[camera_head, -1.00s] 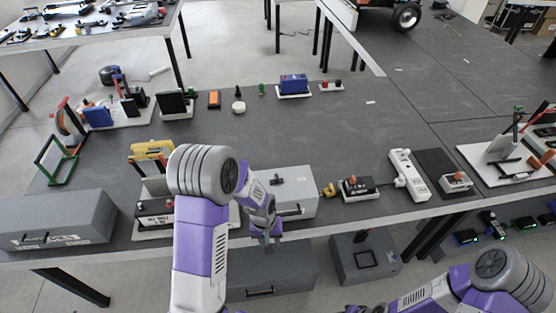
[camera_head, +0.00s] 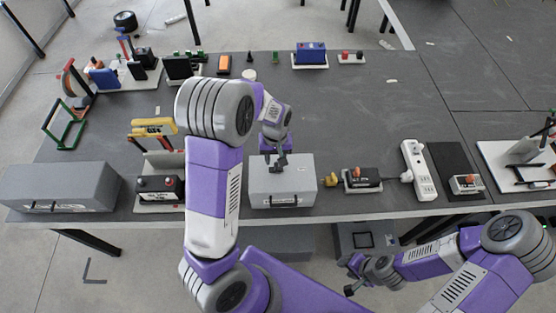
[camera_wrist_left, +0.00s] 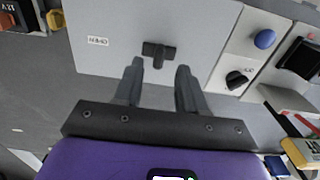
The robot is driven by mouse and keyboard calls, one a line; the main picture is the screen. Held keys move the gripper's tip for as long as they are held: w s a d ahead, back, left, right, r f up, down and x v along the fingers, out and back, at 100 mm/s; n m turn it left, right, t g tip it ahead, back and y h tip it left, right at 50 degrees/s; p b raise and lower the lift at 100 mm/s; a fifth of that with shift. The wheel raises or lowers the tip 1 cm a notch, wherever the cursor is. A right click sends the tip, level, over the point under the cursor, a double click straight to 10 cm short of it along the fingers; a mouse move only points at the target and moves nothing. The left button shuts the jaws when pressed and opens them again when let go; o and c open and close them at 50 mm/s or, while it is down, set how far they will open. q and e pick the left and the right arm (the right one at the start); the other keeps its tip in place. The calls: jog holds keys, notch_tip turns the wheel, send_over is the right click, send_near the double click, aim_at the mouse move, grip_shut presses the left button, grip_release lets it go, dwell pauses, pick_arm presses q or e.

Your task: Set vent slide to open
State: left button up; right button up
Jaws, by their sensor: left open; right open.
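The vent slide looks to be the black T-shaped knob (camera_wrist_left: 158,52) on the flat top of a grey box (camera_wrist_left: 205,20). In the head view this grey box (camera_head: 262,188) stands at the table's front edge, with a black handle on its front. A small white label (camera_wrist_left: 98,41) lies left of the knob in the wrist view; its text is too small to read surely. My left gripper (camera_head: 276,164) is over the box top, open; its fingertips (camera_wrist_left: 160,67) point at the knob, one on either side, just short of it. My right gripper (camera_head: 352,284) is open and empty, below the table's front edge.
A longer grey case (camera_head: 60,188) lies at the left. A black switch unit (camera_head: 160,187) stands left of the box. A yellow plug (camera_head: 328,180), a black device (camera_head: 362,178) and a white power strip (camera_head: 418,170) lie to the right.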

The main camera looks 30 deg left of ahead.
aim_at(277, 165)
pick_arm(q)
jog(key=shift+w+f, duration=0.1)
jog(key=shift+f, duration=2.1)
grip_shut()
jog(key=shift+d, duration=0.1)
